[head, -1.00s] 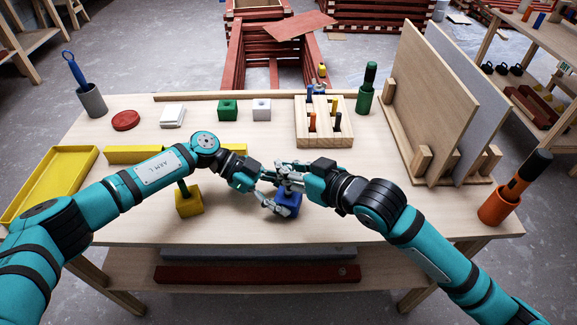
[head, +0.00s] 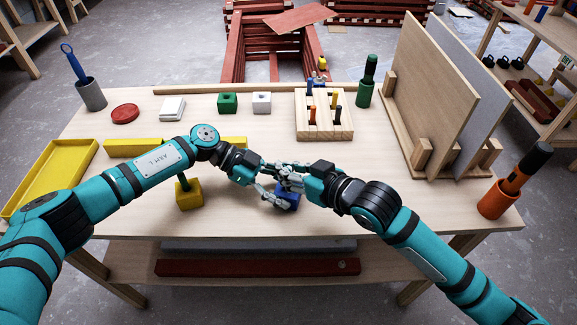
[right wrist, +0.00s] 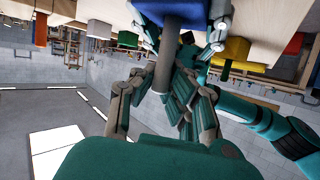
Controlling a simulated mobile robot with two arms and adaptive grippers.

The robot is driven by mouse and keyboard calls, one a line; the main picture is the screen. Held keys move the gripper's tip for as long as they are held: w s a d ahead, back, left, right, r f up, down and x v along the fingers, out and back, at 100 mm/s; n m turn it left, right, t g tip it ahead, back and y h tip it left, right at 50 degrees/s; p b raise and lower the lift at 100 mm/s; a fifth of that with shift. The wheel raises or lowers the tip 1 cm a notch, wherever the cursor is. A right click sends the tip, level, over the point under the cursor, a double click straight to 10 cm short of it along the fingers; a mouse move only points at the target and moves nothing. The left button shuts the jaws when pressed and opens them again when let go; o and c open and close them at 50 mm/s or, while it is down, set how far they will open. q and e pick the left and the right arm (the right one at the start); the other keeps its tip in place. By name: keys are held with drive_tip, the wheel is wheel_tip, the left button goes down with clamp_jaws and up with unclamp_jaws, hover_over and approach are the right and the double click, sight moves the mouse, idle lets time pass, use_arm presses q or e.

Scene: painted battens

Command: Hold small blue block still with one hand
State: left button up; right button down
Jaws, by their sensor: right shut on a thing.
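The small blue block (head: 287,201) is near the front middle of the table, partly hidden by my grippers. In the right wrist view the blue block (right wrist: 170,10) shows at the top. My left gripper (head: 268,183) has a finger on either side of the block and looks shut on it. My right gripper (head: 289,180) is just above the block. It is shut on a grey peg (right wrist: 163,75), whose far end meets the block; how deep it sits I cannot tell.
A yellow block (head: 189,195) with a green peg stands left of the grippers. A wooden rack (head: 325,132) with several pegs, a green block (head: 228,103) and a white block (head: 262,102) stand behind. Upright panels (head: 425,95) and an orange cup (head: 497,201) are at right.

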drive_tip(key=shift+f, duration=0.75)
drive_tip(key=c, duration=1.4)
unclamp_jaws()
drive_tip(key=shift+o, duration=0.2)
drive_tip(key=v, duration=1.2)
use_arm(q)
drive_tip(key=o, duration=1.6)
